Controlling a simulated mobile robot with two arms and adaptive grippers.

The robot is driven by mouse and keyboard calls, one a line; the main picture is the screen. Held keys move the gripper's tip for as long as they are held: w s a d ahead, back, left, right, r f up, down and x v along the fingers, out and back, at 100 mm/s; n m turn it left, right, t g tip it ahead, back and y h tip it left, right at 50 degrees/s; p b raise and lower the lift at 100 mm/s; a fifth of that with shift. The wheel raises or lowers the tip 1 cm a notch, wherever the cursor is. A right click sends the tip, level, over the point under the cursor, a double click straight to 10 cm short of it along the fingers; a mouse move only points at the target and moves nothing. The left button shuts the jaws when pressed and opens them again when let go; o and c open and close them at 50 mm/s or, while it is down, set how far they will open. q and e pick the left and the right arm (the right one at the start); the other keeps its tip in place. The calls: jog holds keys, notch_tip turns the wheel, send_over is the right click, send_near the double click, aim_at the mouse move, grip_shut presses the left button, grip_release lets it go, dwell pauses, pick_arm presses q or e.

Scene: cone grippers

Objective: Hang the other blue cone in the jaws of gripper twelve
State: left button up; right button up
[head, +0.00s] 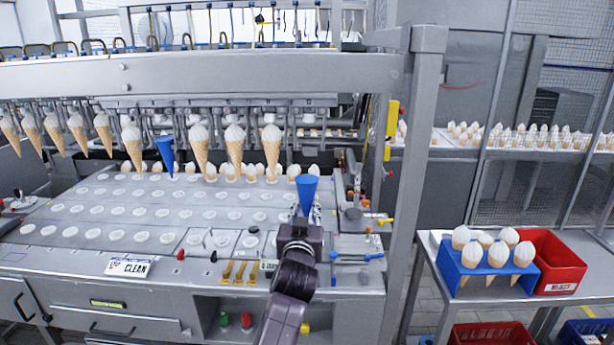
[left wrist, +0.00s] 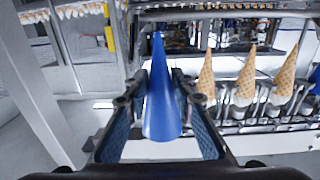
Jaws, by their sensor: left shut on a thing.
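My left gripper (head: 304,216) is shut on a blue cone (head: 307,190), held wide end up and point down near the right end of the hanging row. In the left wrist view the same blue cone (left wrist: 160,105) lies between the two finger pads, apart from the hanging cones. The first blue cone (head: 165,153) hangs in the row among ice-cream cones (head: 199,150). Right of the last hanging cone (head: 271,150), the jaws (head: 310,133) appear empty. I cannot read which one is number twelve. My right gripper is not in view.
A metal deck (head: 90,205) with rows of round white-rimmed holes lies below the row. A steel post (head: 408,180) stands right of my arm. Beyond it, a side table holds a blue cone rack (head: 466,280) and a red bin (head: 560,270).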

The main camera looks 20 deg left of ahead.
aim_at(307, 181)
pick_arm(q)
jog(key=shift+n, duration=0.3)
jog(key=w+r, duration=0.1)
jog(key=r, duration=0.1)
jog(key=w+r, duration=0.2)
jog(key=r, duration=0.1)
jog(key=shift+a+r, duration=0.3)
jog(key=shift+a, duration=0.05)
jog(key=shift+r+y, duration=0.15)
jog(key=shift+y, duration=0.15)
jog(key=shift+w, duration=0.1)
jog(key=b+x, duration=0.2)
jog(key=x, duration=0.3)
jog(key=shift+w+a+b, duration=0.2)
jog(key=shift+w+b, duration=0.3)
jog(key=shift+w, duration=0.15)
